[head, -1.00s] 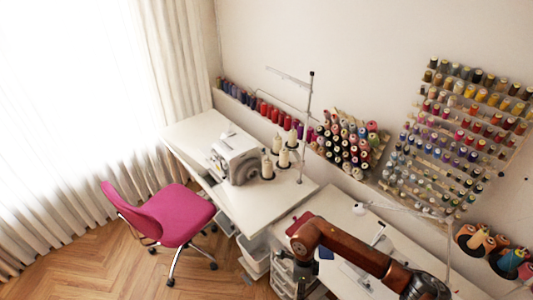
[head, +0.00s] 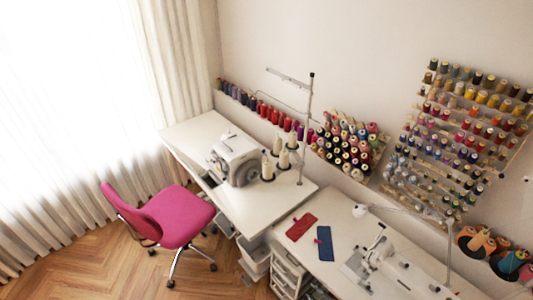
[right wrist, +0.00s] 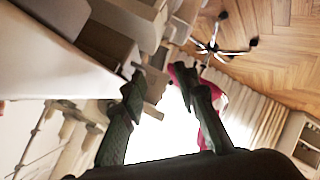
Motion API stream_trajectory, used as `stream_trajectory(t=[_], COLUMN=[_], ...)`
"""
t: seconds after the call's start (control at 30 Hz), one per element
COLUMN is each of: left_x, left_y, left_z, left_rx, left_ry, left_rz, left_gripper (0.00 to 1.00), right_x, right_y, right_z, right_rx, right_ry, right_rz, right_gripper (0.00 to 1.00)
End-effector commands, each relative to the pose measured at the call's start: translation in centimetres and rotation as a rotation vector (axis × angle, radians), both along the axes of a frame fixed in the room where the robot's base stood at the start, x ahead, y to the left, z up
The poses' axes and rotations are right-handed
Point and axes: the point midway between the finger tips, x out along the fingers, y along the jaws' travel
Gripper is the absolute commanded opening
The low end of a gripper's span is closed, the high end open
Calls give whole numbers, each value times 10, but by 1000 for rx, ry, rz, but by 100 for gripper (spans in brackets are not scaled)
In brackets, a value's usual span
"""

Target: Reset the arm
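My right gripper (right wrist: 158,78) shows in the right wrist view, with its two dark fingers spread apart. The gap between the fingers holds nothing, and bright background shows through it. Neither arm shows in the head view. My left gripper is in neither view. In the head view a red flat piece (head: 301,226) and a blue flat piece (head: 325,243) lie apart on the white right table (head: 345,222).
A white sewing machine (head: 385,262) stands on the right table, and another (head: 236,160) on the left table. A thread stand (head: 305,130) rises behind it. A pink chair (head: 178,216) stands on the floor at left. Spool racks (head: 455,130) line the wall.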

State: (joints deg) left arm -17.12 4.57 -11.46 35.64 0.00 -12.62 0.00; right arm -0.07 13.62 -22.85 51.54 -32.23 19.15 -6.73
Motion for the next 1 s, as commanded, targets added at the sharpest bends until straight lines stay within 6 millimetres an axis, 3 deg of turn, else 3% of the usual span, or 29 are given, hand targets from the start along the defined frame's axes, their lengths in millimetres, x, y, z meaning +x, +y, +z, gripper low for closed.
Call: stream_trajectory(t=[0.03, 0.2, 0.27, 0.4, 0.6, 0.9, 1.0], left_x=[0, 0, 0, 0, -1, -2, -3], left_y=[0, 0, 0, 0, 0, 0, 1], left_z=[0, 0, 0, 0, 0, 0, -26], left_rx=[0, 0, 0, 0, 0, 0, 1], left_ry=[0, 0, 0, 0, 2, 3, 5], left_rz=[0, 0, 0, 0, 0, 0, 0], left_gripper=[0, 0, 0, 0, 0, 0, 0], right_x=[-22, -103, -137, -223, -342, -477, -473], right_y=[-17, -71, -86, -112, -127, -123, -124], right_z=[-27, -104, -127, -176, -220, -245, -271], right_rx=[14, 53, 66, 90, 116, 141, 141], right_ry=[72, 302, 381, 563, 787, 1027, 1022], right_rz=[-79, -337, -421, -609, -830, -1054, -1051], right_gripper=[28, 28, 28, 28, 28, 28, 28])
